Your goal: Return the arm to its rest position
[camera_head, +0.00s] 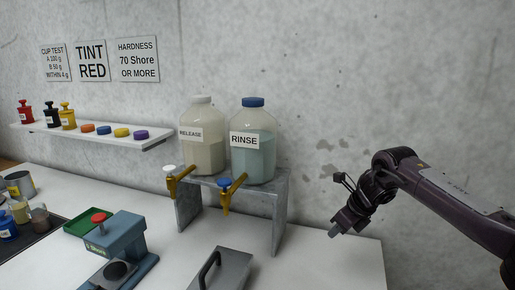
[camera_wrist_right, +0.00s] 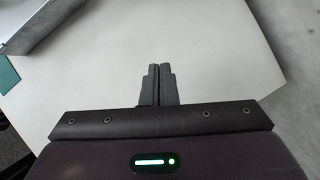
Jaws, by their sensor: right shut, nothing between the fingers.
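My right arm comes in from the right in the head view. Its gripper (camera_head: 340,229) hangs over the right end of the white table, pointing down and to the left. In the right wrist view the two fingers of the right gripper (camera_wrist_right: 159,68) are together, with nothing between them, above bare white tabletop. My left gripper does not show in either view.
A grey stand (camera_head: 279,205) carries the RELEASE bottle (camera_head: 203,155) and the RINSE bottle (camera_head: 262,160), with taps in front. A grey block with a handle (camera_head: 232,272) and a Shore tester (camera_head: 122,240) stand left of the gripper. The table's right end (camera_head: 350,265) is clear.

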